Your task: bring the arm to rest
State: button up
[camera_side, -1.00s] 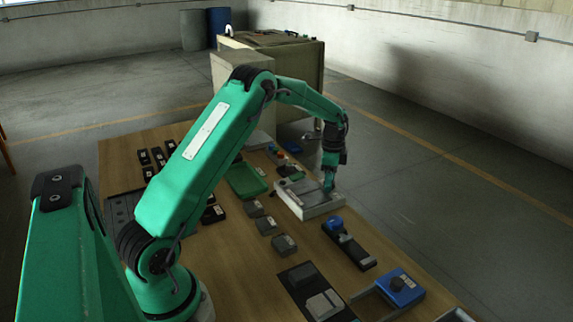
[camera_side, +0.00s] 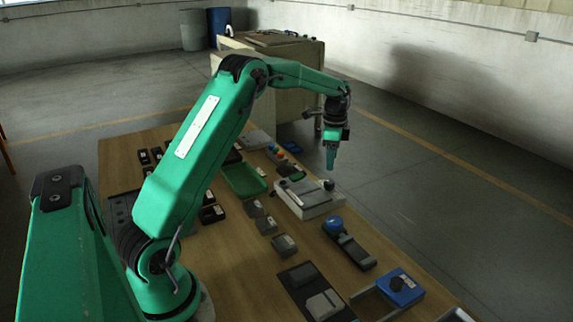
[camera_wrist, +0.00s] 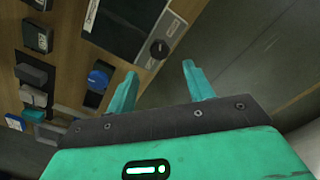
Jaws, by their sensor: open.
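My green arm reaches out over the wooden table (camera_side: 235,268) in the side view. My gripper (camera_side: 331,166) hangs above the far right part of the table, over a pale grey box with a black knob (camera_side: 306,200). In the wrist view my gripper (camera_wrist: 160,82) has its two green fingers spread apart with nothing between them. The pale box (camera_wrist: 127,22) and its black knob show just beyond the fingertips, apart from them.
A green tray (camera_side: 243,180), several small grey blocks, a black fixture with a blue knob (camera_side: 347,243) and a blue block (camera_side: 400,288) stand on the table. A cabinet (camera_side: 290,90) stands behind. Floor right of the table is clear.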

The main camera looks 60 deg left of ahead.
jog(key=s+d+r+n+t, duration=0.3)
jog(key=s+d+r+n, duration=0.1)
jog(key=s+d+r, duration=0.9)
jog(key=s+d+n+t, duration=0.1)
jog(key=s+d+n, duration=0.1)
jog(key=s, duration=0.7)
jog(key=s+d+n+t, duration=0.1)
jog(key=s+d+n, duration=0.1)
jog(key=s+d, duration=0.3)
jog(key=s, duration=0.4)
jog(key=shift+f+n+t, duration=0.3)
jog(key=shift+f+n, duration=0.05)
jog(key=shift+n, duration=0.05)
